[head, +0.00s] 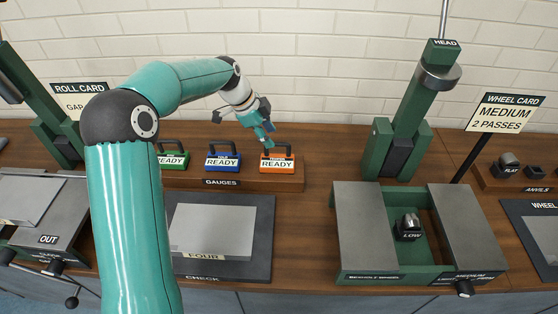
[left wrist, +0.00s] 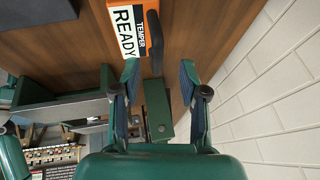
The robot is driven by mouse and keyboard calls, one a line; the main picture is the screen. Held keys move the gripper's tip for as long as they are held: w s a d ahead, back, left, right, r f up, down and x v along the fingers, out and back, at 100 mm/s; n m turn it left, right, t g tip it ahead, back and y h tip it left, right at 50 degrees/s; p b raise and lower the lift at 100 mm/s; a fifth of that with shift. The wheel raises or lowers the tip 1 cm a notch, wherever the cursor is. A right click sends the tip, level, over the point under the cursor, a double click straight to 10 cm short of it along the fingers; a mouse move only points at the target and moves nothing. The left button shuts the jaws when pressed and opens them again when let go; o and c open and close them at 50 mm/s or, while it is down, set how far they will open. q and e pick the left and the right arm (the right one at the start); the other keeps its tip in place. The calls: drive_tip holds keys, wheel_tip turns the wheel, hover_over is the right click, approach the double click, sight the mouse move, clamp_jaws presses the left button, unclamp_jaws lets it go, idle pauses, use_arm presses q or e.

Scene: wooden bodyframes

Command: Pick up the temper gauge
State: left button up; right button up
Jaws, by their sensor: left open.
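The temper gauge (head: 281,169) is an orange block with a dark handle and a white READY label. It stands at the right end of the wooden gauge rack in the head view. In the left wrist view the temper gauge (left wrist: 119,14) shows at the top, cut by the frame edge, with TEMPER and READY on its label. My left gripper (head: 266,134) is just above and slightly left of the gauge's handle in the head view. In the left wrist view my left gripper (left wrist: 160,76) has its fingers apart with nothing between them. My right gripper is out of view.
A blue gauge (head: 223,163) and a green gauge (head: 172,161) stand left of it on the rack (head: 291,182). A check plate (head: 263,240) lies in front. A green wheel machine (head: 360,230) stands to the right. A white brick wall (head: 330,60) rises behind.

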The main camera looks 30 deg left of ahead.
sight(277, 144)
use_arm(q)
drive_tip(key=shift+w+d+f, duration=0.1)
drive_tip(key=shift+d+f, duration=0.05)
drive_tip(key=shift+f, duration=0.25)
drive_tip(key=p+x, duration=0.1)
drive_tip(key=x, duration=0.2)
drive_tip(key=shift+w+d+f, duration=0.15)
drive_tip(key=shift+d+f, duration=0.05)
drive_tip(key=shift+w+d+f+p, duration=0.15)
drive_tip(key=shift+f+p, duration=0.15)
drive_tip(key=shift+f, duration=0.2)
clamp_jaws()
drive_tip(key=shift+r, duration=0.1)
